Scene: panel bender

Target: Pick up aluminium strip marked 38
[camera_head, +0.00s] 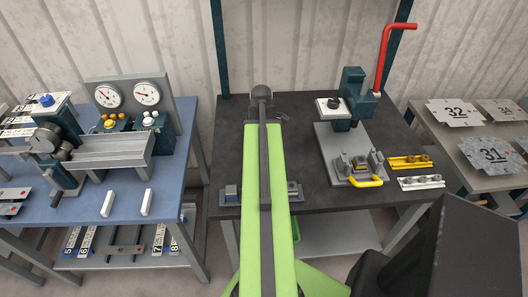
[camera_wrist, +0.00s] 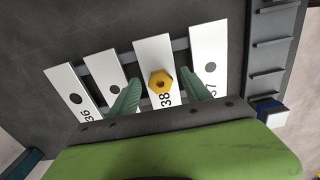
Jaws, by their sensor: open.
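The aluminium strip marked 38 (camera_wrist: 152,52) lies in the middle of the wrist view, a pale flat strip with its number at the near end. In the head view my green arm reaches over the dark bench (camera_head: 310,110) and hides the strips.
Strip 36 (camera_wrist: 73,88) and a strip with a hidden number (camera_wrist: 108,65) lie left of strip 38; strip 37 (camera_wrist: 208,45) lies right. Dark crossbars run beneath them. A ladder-like rack (camera_wrist: 275,45) stands further right. A bending tool with a red lever (camera_head: 384,60) stands on the bench.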

